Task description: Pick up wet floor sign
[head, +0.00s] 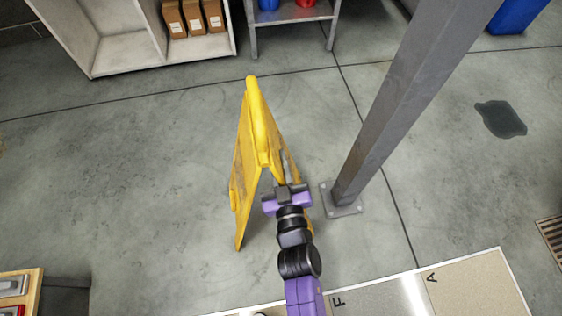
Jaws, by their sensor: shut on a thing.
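The yellow wet floor sign (247,155) stands upright and spread in an A-shape on the grey floor near the middle of the head view. My gripper (286,175) reaches in from below and is at the sign's right panel, shut on it. The fingertips are small here and partly lost against the yellow panel. The lower part of the right panel is partly hidden behind my gripper and arm.
A grey steel post (400,110) with a floor plate stands close to the right of the sign. A white shelf (115,50) with brown boxes and a metal table (290,14) stand at the back. A dark puddle (500,119) lies at right. Floor left of the sign is clear.

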